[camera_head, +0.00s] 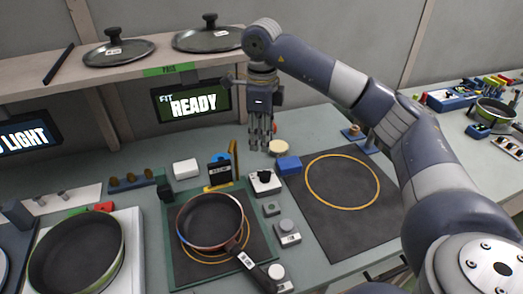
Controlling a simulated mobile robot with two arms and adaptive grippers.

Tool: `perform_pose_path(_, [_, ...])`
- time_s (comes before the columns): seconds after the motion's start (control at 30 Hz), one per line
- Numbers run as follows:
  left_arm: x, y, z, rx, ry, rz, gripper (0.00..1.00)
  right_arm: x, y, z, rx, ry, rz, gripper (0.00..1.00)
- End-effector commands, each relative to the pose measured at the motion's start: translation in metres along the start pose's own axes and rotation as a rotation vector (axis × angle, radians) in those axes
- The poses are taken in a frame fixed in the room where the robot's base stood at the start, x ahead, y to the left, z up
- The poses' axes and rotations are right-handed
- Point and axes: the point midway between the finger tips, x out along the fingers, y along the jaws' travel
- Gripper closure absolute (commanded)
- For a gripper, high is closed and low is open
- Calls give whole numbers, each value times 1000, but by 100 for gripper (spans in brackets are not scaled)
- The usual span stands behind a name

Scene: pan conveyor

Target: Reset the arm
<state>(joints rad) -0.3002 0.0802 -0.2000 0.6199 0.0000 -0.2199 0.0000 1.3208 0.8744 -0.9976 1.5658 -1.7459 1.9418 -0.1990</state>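My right arm (395,125) comes in from the right, arches over the table and bends down at the wrist. My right gripper (261,143) points down above the back middle of the table, in front of the back wall. It appears empty. Its fingers look close together, but the gap between them is not clear. My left gripper is not in view.
A pan (211,219) sits on a dark mat with its handle towards the front right. Another pan (77,252) stands at left. A yellow ring marks a bare dark mat (342,184) at right. A shelf (35,79) holds lids above a READY screen (192,104).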

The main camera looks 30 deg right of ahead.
Motion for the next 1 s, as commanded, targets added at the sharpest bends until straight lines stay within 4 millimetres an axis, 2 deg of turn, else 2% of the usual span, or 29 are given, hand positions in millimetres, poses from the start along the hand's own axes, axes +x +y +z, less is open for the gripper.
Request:
perform_pose_path(0.2, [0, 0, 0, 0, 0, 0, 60, -13, 0, 0, 0, 0, 0, 70])
perform_pose_path(0.7, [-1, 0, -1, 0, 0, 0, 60, -14, 0, 0, 0, 0, 0, 70])
perform_pose_path(0.77, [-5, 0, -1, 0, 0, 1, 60, -19, 0, 0, 0, 0, 0, 70])
perform_pose_path(1.0, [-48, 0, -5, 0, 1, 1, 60, -61, 0, 0, 0, 0, 0, 70])
